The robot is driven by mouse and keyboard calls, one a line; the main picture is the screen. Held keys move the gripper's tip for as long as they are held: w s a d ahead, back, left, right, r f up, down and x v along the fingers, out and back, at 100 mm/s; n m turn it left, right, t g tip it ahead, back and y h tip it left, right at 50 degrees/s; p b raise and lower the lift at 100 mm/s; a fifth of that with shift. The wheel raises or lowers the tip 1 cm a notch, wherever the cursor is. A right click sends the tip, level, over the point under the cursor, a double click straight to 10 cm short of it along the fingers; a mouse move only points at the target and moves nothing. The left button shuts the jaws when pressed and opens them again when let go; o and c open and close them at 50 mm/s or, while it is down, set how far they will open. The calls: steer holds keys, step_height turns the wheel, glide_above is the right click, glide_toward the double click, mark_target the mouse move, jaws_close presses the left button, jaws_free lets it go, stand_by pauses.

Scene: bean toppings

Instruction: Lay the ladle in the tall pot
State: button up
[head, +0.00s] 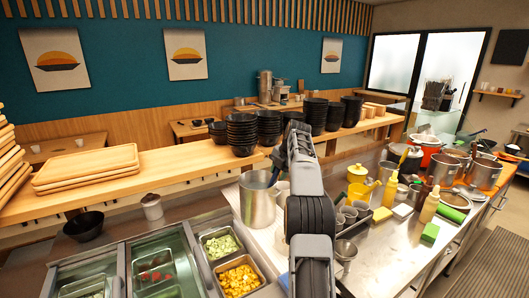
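A tall metal pot (257,206) stands upright on the counter, left of my arm. No ladle bowl is visible. My arm rises through the middle of the view and bends over near the pot's right side.
Topping pans with green (221,246) and orange cubes (238,280) sit left of my arm. A wooden shelf (200,158) with stacked black bowls (242,134) runs behind the pot. Cups, yellow bottles (390,190) and more metal pots (443,168) crowd the right counter.

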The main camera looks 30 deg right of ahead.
steer(key=shift+o, duration=1.2)
steer(key=shift+a+r, duration=0.1)
steer(key=shift+a, duration=0.05)
steer(key=shift+r, duration=0.1)
steer(key=p+v, duration=0.5)
steer(key=v, duration=0.8)
steer(key=shift+r, duration=0.3)
